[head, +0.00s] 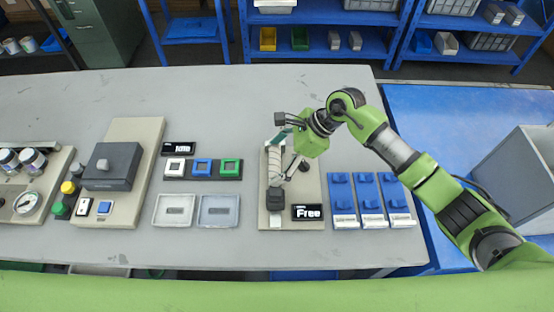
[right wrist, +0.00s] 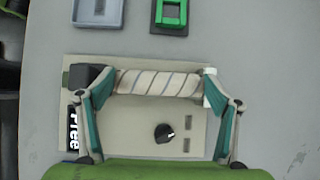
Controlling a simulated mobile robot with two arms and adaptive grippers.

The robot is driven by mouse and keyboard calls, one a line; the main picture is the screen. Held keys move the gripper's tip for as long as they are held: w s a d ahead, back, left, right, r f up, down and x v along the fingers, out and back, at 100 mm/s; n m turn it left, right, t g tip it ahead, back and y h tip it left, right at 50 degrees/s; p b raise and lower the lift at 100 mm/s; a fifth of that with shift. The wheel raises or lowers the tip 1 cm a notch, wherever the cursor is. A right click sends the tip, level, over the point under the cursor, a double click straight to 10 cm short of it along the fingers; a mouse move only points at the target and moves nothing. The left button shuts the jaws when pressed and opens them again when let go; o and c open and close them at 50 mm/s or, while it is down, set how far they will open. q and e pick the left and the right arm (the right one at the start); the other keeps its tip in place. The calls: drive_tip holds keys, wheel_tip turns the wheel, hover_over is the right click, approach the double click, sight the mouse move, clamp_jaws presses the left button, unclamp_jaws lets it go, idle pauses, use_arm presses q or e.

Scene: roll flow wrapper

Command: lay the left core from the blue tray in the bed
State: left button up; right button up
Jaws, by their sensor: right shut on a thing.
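A pale roll with dark diagonal stripes (right wrist: 158,84) lies lengthwise over the beige base with the black "Free" display (head: 307,212). It also shows in the head view (head: 276,165). My right gripper (head: 281,157) spans the roll, its fingers (right wrist: 157,78) at the two ends, shut on it. A dark block (right wrist: 88,77) is at the roll's left end in the wrist view. I cannot tell if the roll rests on the base. The bluish-grey tray (head: 217,211) looks empty of rolls. My left gripper is not in view.
A whitish tray (head: 174,210) stands left of the bluish one. White, blue and green square frames (head: 202,168) lie behind them. A dark knob (right wrist: 165,133) sits on the base. The table's back is clear.

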drive_tip(key=shift+s+d+f, duration=0.1)
drive_tip(key=shift+s+f, duration=0.15)
drive_tip(key=shift+f, duration=0.2)
drive_tip(key=o, duration=0.9)
drive_tip(key=shift+f, duration=0.1)
drive_tip(key=shift+c, duration=0.2)
drive_tip(key=shift+o, duration=0.6)
drive_tip(key=shift+w+f, duration=0.15)
drive_tip(key=shift+w, duration=0.05)
drive_tip(key=shift+s, duration=0.1)
drive_tip(key=v, duration=1.2)
drive_tip(key=shift+r, duration=0.35)
